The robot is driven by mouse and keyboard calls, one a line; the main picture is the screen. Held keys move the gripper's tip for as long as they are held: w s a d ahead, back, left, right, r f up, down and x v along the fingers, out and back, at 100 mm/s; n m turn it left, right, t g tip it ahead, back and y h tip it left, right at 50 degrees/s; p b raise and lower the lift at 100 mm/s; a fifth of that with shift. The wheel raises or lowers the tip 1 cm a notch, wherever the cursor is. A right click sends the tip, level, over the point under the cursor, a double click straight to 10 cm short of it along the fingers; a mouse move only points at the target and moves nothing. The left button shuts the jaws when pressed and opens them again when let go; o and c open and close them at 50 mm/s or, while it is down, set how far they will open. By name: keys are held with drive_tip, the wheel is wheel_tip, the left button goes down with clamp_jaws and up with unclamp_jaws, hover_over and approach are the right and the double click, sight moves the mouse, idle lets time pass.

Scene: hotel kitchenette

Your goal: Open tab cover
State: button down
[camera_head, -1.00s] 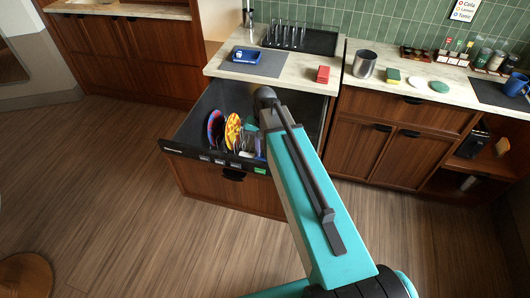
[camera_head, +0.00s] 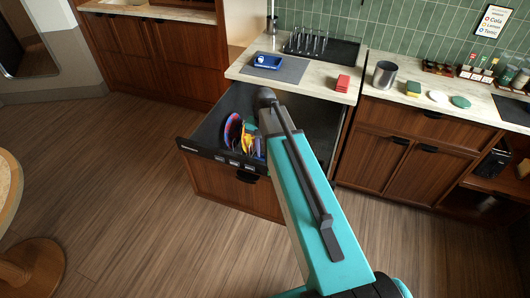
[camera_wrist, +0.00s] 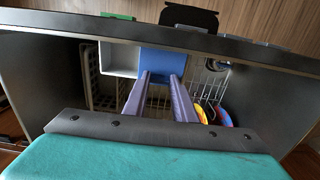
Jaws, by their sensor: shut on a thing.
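The tab cover (camera_wrist: 163,62) is a blue panel inside the pulled-out dishwasher drawer, near its front wall in the wrist view. Beside it on the left is an open white compartment (camera_wrist: 118,60). My gripper (camera_wrist: 163,78) has its two purple fingers at the lower edge of the blue cover, shut on it. In the head view my own arm hides the gripper and the cover. The drawer (camera_head: 222,160) stands open, with colourful plates (camera_head: 233,130) in its left part.
A wire rack (camera_wrist: 209,80) and a grey basket (camera_wrist: 102,88) flank the cover inside the drawer. The counter above holds a blue tray (camera_head: 268,61), a red block (camera_head: 343,83) and a metal cup (camera_head: 384,74). A round table (camera_head: 8,190) stands at the left.

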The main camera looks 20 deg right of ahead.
drive_tip(key=c, duration=1.4)
unclamp_jaws()
drive_tip(key=shift+d+r, duration=0.1)
drive_tip(key=shift+c, duration=0.2)
wheel_tip(320, 180, up, 14)
drive_tip(key=b, duration=0.3)
drive_tip(key=shift+f, duration=0.2)
